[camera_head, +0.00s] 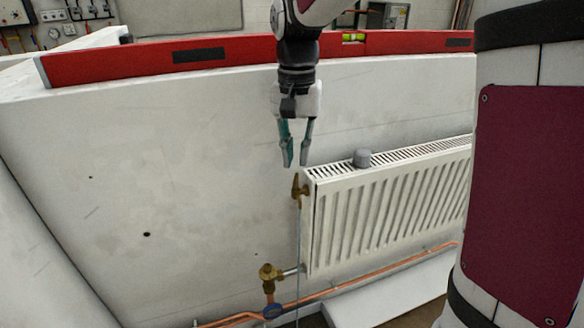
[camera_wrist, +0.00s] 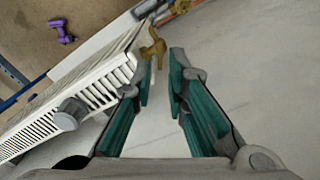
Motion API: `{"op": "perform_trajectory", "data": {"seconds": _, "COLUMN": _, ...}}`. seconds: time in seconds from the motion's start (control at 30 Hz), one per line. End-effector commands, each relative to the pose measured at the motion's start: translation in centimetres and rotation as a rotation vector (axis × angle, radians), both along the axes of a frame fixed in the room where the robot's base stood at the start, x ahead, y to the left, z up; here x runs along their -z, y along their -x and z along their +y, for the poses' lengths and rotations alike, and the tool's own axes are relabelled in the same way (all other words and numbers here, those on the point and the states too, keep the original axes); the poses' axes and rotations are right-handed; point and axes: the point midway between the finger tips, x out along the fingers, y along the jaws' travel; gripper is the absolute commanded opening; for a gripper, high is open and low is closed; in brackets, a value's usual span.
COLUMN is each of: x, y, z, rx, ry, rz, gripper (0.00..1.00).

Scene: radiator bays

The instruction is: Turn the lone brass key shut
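A small brass key (camera_head: 300,188) sits at the top left corner of the white radiator (camera_head: 385,205). In the wrist view the key (camera_wrist: 153,49) shows just beyond my fingertips, a little to the left of the gap between them. My gripper (camera_head: 296,164) points down and is just above the key, apart from it. In the wrist view my gripper's two teal fingers (camera_wrist: 161,58) stand apart with nothing between them. A brass valve (camera_head: 268,274) is lower down, by the radiator's bottom left corner.
A grey cap (camera_head: 362,158) stands on the radiator's top grille. A red spirit level (camera_head: 205,55) lies along the top of the white wall panel (camera_head: 190,160). Copper pipe (camera_head: 350,285) runs below the radiator. A purple tool (camera_wrist: 61,31) lies on the floor.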

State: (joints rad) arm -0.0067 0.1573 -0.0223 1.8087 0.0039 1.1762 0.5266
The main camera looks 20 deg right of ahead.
Motion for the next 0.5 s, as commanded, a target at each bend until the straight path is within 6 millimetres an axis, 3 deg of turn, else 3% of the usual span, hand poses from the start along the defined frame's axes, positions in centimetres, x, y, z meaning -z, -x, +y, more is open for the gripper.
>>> {"op": "perform_trajectory", "data": {"seconds": 0.2, "x": 3.3, "y": 0.1, "z": 0.0, "rx": 0.000, "ry": -0.001, "rz": 0.003, "gripper": 0.14}}
{"op": "perform_trajectory", "data": {"seconds": 0.5, "x": 4.8, "y": 0.0, "z": 0.0, "rx": 0.000, "ry": 0.000, "rz": -0.001, "gripper": 0.14}}
